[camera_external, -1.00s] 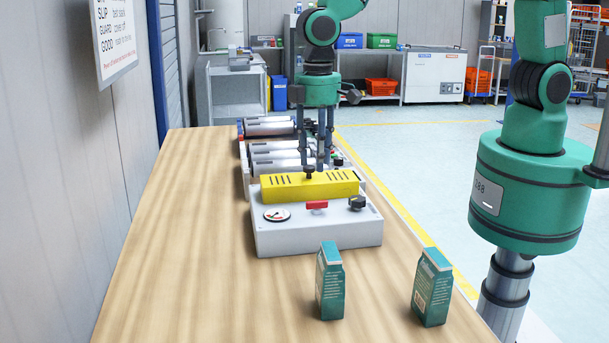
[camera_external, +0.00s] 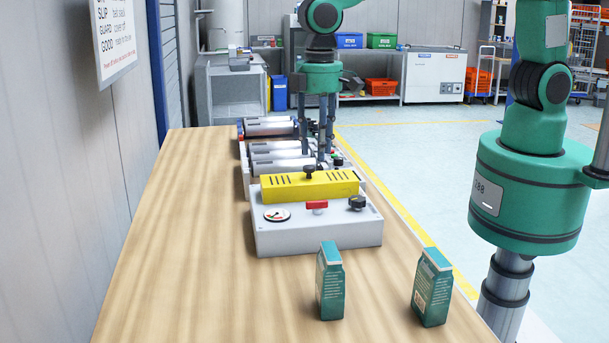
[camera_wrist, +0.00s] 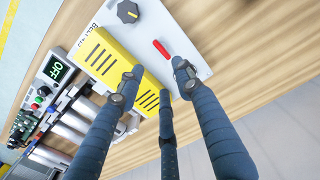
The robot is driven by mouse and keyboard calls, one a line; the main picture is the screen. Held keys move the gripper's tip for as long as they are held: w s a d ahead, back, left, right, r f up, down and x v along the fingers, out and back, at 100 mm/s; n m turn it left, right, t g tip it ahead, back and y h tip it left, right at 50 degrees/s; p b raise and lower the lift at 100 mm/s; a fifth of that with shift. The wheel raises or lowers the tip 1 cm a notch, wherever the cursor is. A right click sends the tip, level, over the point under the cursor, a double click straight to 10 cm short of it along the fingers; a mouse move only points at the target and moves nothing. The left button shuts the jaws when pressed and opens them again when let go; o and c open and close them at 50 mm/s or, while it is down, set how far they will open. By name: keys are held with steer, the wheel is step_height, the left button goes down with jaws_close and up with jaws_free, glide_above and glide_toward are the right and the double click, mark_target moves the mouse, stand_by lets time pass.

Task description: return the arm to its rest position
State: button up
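My gripper (camera_external: 316,160) hangs fingers down just above the far side of a yellow slotted cover with a black knob. In the wrist view its fingers (camera_wrist: 158,84) are spread apart with nothing held between them. The yellow cover (camera_external: 325,187) lies along the back of a grey machine box (camera_external: 300,238); it also shows in the wrist view (camera_wrist: 98,55), partly hidden by the fingers. My arm reaches down over the wooden bench.
The grey box carries a gauge (camera_external: 277,214), a red switch (camera_external: 317,205) and a black dial (camera_external: 357,203). Metal rollers (camera_external: 275,147) lie behind it. A lit display (camera_wrist: 55,69) reads OFF. Two green cartons (camera_external: 330,282) (camera_external: 432,288) stand in front. The bench's left side (camera_external: 185,230) is clear.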

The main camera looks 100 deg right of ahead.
steer(key=s+d+r+t+b, duration=0.2)
steer(key=s+r+t+b, duration=0.1)
steer(key=s+r, duration=1.1)
steer(key=s+r+t+b, duration=0.1)
steer(key=s+r+b, duration=0.1)
steer(key=s, duration=0.7)
steer(key=s+d+r+t+b, duration=0.1)
steer(key=s+r, duration=0.3)
steer(key=s, duration=0.5)
steer(key=shift+d+t+b, duration=0.25)
steer(key=shift+t+b, duration=0.05)
steer(key=shift+b, duration=0.05)
stand_by(1.5)
